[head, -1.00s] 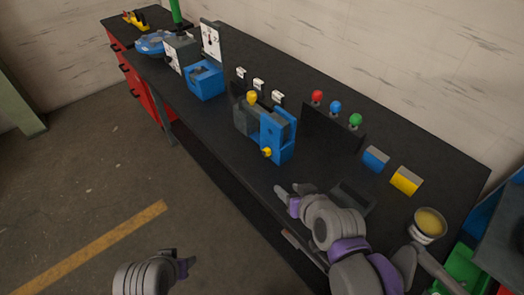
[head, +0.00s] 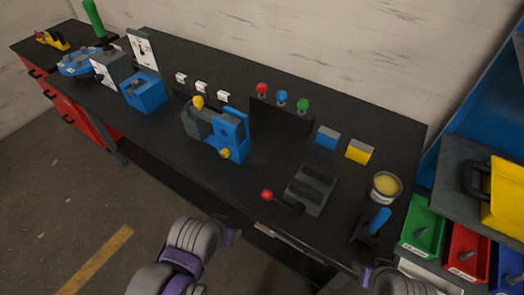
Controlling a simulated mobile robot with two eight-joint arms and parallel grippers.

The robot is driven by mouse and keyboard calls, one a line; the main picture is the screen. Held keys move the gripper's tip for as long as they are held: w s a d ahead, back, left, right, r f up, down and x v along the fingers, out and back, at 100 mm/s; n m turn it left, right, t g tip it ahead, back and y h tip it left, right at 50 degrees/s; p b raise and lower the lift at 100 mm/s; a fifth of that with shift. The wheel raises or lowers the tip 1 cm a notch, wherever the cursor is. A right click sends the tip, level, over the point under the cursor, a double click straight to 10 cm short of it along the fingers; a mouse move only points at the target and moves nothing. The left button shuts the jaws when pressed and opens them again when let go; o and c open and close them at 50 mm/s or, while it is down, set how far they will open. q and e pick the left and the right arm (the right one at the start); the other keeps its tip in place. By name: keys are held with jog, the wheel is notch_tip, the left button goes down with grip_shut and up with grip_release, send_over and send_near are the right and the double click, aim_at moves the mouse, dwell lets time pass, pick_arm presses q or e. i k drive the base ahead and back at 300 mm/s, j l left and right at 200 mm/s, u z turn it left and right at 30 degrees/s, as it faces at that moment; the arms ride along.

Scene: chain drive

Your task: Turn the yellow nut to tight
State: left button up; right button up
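The yellow nut (head: 224,153) sits low on the front face of a blue and grey device (head: 233,130) near the bench's front edge. A second yellow knob (head: 198,102) tops the grey part of that device. My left gripper (head: 232,238) is below the device in the picture, in front of the bench and apart from the nut. My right gripper (head: 364,274) is at the bottom edge, right of centre, mostly cut off. Neither gripper's opening can be made out, and neither touches the nut.
Right of the device stand a grey block (head: 312,188) with a red-knobbed lever (head: 268,195), a blue-handled lever (head: 377,220) and a bowl (head: 386,186). Behind are a panel with coloured knobs (head: 282,112) and two small blocks. A blue vise (head: 143,90) stands left.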

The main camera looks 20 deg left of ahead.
aim_at(224, 153)
jog(key=j+z, duration=0.25)
jog(key=z, duration=0.15)
jog(key=j+z, duration=0.55)
jog(key=z, duration=0.3)
jog(key=k+j+z, duration=0.2)
jog(key=j+z, duration=0.15)
jog(key=k+j+z, duration=0.6)
jog(key=j, duration=0.3)
jog(key=k+j+z, duration=0.15)
jog(key=k+j, duration=1.25)
jog(key=j, duration=0.3)
jog(key=i, duration=0.05)
